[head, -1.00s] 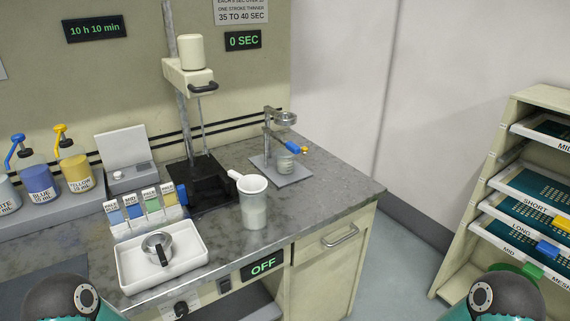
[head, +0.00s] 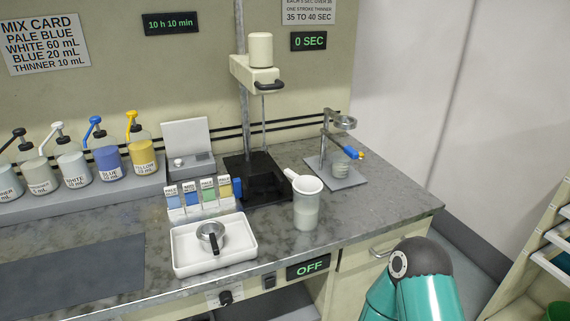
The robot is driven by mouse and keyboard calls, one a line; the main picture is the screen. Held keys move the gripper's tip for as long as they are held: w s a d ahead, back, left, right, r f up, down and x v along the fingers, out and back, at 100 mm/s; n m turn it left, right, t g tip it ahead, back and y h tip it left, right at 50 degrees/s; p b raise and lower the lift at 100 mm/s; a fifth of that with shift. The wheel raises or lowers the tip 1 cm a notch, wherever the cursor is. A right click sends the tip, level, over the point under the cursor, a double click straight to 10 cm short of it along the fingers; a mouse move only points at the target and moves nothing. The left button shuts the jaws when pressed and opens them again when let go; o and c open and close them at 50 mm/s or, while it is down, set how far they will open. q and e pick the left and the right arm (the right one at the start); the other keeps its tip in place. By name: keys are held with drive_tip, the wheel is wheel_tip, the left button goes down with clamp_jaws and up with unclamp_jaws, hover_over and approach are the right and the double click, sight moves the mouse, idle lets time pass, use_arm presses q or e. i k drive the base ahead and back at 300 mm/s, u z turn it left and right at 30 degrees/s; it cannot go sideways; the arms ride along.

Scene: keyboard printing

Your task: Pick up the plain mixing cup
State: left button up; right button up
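The plain mixing cup, as far as I can tell, is the white, translucent cup (head: 306,207) with a side handle at its upper left. It stands upright near the front edge of the grey counter (head: 372,212), right of the white tray. Its handle points toward the black stand base. Nothing touches the cup from my side. Only a teal link of my own arm shows at the lower right, in front of the counter. Neither of my grippers is in view.
A mixer stand (head: 255,80) rises behind the cup. A clamp stand (head: 338,184) with a small cup is at right. Pump bottles (head: 108,160) line the left. Counter right of the cup is clear.

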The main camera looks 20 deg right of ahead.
sight(341, 163)
drive_tip(key=i, duration=0.25)
drive_tip(key=u, duration=2.15)
drive_tip(key=k, duration=2.3)
drive_tip(key=z, duration=1.45)
drive_tip(key=i, duration=1)
drive_tip(key=z, duration=0.05)
